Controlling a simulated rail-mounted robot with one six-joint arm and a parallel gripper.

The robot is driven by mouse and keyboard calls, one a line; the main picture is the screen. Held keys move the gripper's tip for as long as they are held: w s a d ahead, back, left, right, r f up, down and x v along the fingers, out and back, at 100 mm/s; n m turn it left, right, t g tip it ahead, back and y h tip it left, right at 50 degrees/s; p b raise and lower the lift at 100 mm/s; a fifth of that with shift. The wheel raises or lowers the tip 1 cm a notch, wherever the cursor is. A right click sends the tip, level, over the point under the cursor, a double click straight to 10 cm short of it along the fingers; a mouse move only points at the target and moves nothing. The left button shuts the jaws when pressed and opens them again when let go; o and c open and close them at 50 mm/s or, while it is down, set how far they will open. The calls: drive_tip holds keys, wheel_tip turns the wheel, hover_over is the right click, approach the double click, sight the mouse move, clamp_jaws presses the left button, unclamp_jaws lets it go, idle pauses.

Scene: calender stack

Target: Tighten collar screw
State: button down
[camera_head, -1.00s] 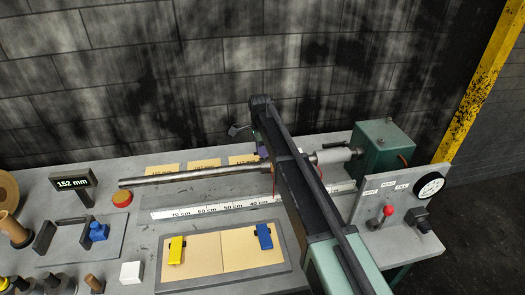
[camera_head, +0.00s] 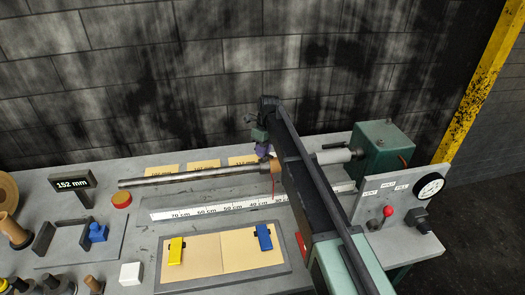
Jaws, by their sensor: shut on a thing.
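A long metal shaft (camera_head: 190,176) runs across the bench into the grey chuck (camera_head: 335,155) of a green housing (camera_head: 382,148). A collar-like brownish part (camera_head: 274,168) sits at the shaft's right visible stretch, partly behind my arm. My gripper (camera_head: 261,142) is above the shaft there, small and partly hidden by my arm. It is shut on a small purple thing (camera_head: 263,150), just above the collar-like part. I cannot tell whether they touch. The collar screw itself is too small or hidden to make out.
A display (camera_head: 72,184) reads 152 mm. A scale (camera_head: 185,213) lies in front of the shaft. A panel (camera_head: 395,200) with a red-knobbed lever and gauge stands at right.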

drive_tip(key=m, duration=0.5)
drive_tip(key=shift+d+t+y, duration=0.15)
drive_tip(key=shift+t+y, duration=0.15)
drive_tip(key=shift+m, duration=0.3)
drive_tip(key=c, duration=1.2)
unclamp_jaws()
drive_tip(key=shift+o, duration=0.2)
drive_tip(key=shift+r, duration=0.1)
wheel_tip(320, 180, up, 11)
drive_tip(key=w+d+p, duration=0.1)
drive_tip(key=d+p, duration=0.1)
drive_tip(key=p, duration=0.8)
drive_tip(key=shift+f+p, duration=0.2)
drive_tip(key=shift+p, duration=0.15)
drive_tip(key=shift+f, duration=0.1)
